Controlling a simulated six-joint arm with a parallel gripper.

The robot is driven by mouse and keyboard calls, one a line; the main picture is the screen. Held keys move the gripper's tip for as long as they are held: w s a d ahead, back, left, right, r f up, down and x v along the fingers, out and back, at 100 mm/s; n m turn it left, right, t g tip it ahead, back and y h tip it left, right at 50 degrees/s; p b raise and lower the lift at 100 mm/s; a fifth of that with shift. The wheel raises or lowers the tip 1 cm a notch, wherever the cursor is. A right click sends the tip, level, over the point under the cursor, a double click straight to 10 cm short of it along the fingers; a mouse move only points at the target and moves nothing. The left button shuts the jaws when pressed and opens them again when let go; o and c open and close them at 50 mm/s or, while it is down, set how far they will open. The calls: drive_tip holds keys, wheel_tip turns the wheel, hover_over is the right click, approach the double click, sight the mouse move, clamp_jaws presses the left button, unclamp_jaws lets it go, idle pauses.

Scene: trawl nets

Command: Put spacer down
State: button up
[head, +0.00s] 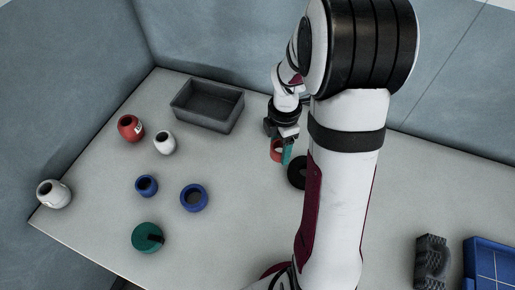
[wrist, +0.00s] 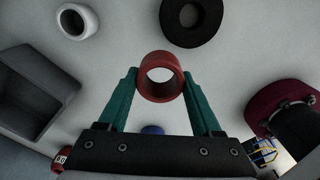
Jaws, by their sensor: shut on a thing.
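The spacer is a short red ring (wrist: 160,54) with a wide hole, held between my two teal fingertips in the wrist view. In the head view the red ring (head: 275,153) shows beside the teal finger, partly covered by it. My gripper (wrist: 160,80) is shut on the ring; it also shows in the head view (head: 284,152), pointing down at the table to the right of the grey bin. I cannot tell whether the ring touches the table.
A black ring (head: 295,172) lies close by, partly behind my arm. A white ring (wrist: 68,22) lies beyond my fingertips. A grey bin (head: 183,112), red jar (head: 124,129), two white pots, two blue rings and a green round part (head: 144,238) stand left. Blue tray (head: 478,246) lies right.

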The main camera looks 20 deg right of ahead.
drive_tip(key=w+a+n, duration=0.1)
drive_tip(key=w, duration=0.6)
drive_tip(key=w+a+r+n, duration=0.1)
drive_tip(key=w+a, duration=0.1)
drive_tip(key=w, duration=0.5)
drive_tip(key=w+a+r+n, duration=0.1)
drive_tip(key=w, duration=0.6)
drive_tip(key=shift+w+a, duration=0.15)
drive_tip(key=shift+a, duration=0.25)
drive_tip(key=n, duration=0.1)
hover_over(212, 114)
drive_tip(key=s, duration=0.3)
drive_tip(key=f, duration=0.9)
drive_tip(key=shift+a+f, duration=0.2)
drive_tip(key=shift+f, duration=0.5)
drive_tip(key=shift+f, duration=0.1)
drive_tip(key=o, duration=1.1)
drive_tip(key=shift+c, duration=0.2)
